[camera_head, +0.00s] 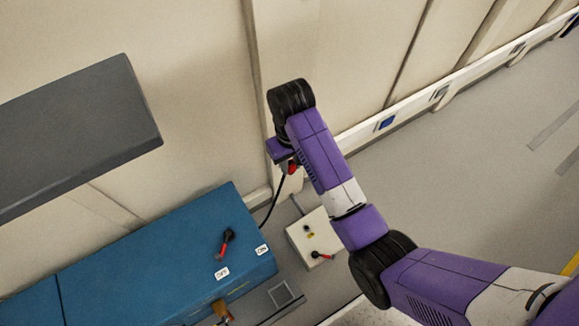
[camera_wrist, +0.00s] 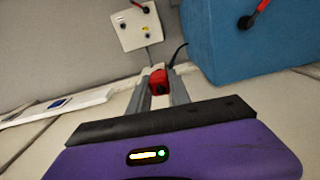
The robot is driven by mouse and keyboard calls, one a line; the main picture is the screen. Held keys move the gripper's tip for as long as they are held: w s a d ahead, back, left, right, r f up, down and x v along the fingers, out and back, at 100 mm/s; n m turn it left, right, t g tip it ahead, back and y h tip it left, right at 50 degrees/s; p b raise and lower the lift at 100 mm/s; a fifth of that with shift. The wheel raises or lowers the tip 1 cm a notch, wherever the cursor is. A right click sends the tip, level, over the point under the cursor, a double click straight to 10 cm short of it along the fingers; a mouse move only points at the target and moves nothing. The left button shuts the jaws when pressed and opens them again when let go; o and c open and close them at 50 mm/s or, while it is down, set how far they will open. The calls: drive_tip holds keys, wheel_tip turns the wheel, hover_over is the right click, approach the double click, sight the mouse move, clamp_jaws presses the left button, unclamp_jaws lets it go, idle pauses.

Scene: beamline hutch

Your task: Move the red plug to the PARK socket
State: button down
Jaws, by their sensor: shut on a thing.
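The red plug (camera_head: 291,168) is held in my gripper (camera_head: 287,161) in the air near the wall. A black cable runs from it down toward the blue cabinet. In the wrist view the red plug (camera_wrist: 159,84) sits between the two grey fingers of my gripper (camera_wrist: 159,90), which are shut on it. A pale panel box (camera_head: 316,238) stands low by the wall, below and apart from the plug. No PARK label is readable.
A blue cabinet (camera_head: 150,265) with a red-and-black handle (camera_head: 227,240) and two small white labels stands left of the panel box. A dark grey slab (camera_head: 75,130) hangs at upper left. Open floor (camera_head: 480,150) lies to the right, along the wall rail.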

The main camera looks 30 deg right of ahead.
drive_tip(key=s+d+f+m+b, duration=0.1)
drive_tip(key=d+f+b, duration=0.4)
drive_tip(key=f+b, duration=0.5)
drive_tip(key=d+f+m+b, duration=0.1)
drive_tip(key=d+f+b, duration=0.5)
drive_tip(key=f, duration=0.8)
drive_tip(key=s+d+f+m+b, duration=0.1)
drive_tip(key=s+f+b, duration=0.3)
drive_tip(key=f, duration=0.6)
drive_tip(key=s+d+f+m+b, duration=0.1)
drive_tip(key=s+d+f+b, duration=0.2)
drive_tip(key=f+b, duration=0.5)
drive_tip(key=s+d+f+m+b, duration=0.1)
drive_tip(key=s+d+f+b, duration=0.2)
drive_tip(key=f, duration=1)
drive_tip(key=shift+s+d+b, duration=0.35)
drive_tip(key=shift+s+b, duration=0.5)
drive_tip(key=shift+b, duration=0.9)
drive_tip(key=shift+f+b, duration=0.3)
drive_tip(key=shift+f, duration=0.2)
drive_tip(key=c, duration=1.1)
unclamp_jaws()
